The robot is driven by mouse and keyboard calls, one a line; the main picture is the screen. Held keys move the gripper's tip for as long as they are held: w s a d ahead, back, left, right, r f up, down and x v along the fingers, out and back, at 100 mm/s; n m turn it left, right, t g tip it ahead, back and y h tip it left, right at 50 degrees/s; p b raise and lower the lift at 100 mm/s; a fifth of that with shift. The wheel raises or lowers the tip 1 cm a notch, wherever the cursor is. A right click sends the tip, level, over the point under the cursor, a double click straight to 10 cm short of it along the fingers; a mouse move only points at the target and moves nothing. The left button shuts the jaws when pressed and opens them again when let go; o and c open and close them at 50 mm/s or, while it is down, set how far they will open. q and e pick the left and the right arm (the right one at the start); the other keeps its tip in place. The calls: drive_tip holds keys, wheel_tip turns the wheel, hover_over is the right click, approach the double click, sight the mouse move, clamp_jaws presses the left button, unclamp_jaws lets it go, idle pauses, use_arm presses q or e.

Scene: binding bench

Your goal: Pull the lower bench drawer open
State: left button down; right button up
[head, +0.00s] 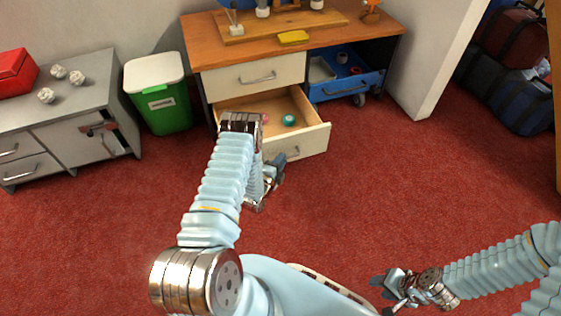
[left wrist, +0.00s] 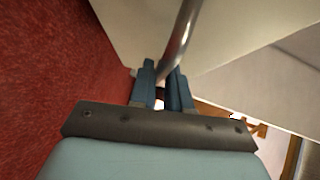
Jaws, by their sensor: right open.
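The lower bench drawer (head: 312,142) stands pulled out from the wooden-topped bench, with its inside showing. Its metal handle (head: 291,153) is on the white front. My left gripper (head: 279,164) is at this handle, partly hidden by my own arm. In the left wrist view the handle bar (left wrist: 183,32) runs between the two blue fingers of the left gripper (left wrist: 161,88), which are shut on it. My right gripper (head: 385,293) is open and empty above the red floor at the lower right, far from the drawer.
The upper drawer (head: 235,80) is shut. A green tape roll (head: 289,120) lies in the lower drawer. A blue cart (head: 350,87) is under the bench at right. A green bin (head: 163,112) and a grey cabinet (head: 70,100) stand at left. The red floor in front is clear.

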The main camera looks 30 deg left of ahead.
use_arm(q)
drive_tip(key=c, duration=1.2)
unclamp_jaws()
drive_tip(key=shift+o, duration=0.2)
drive_tip(key=s+r+p, duration=0.1)
drive_tip(key=s, duration=1.2)
drive_tip(key=shift+s+d+r+p, duration=0.4)
drive_tip(key=shift+d, duration=0.05)
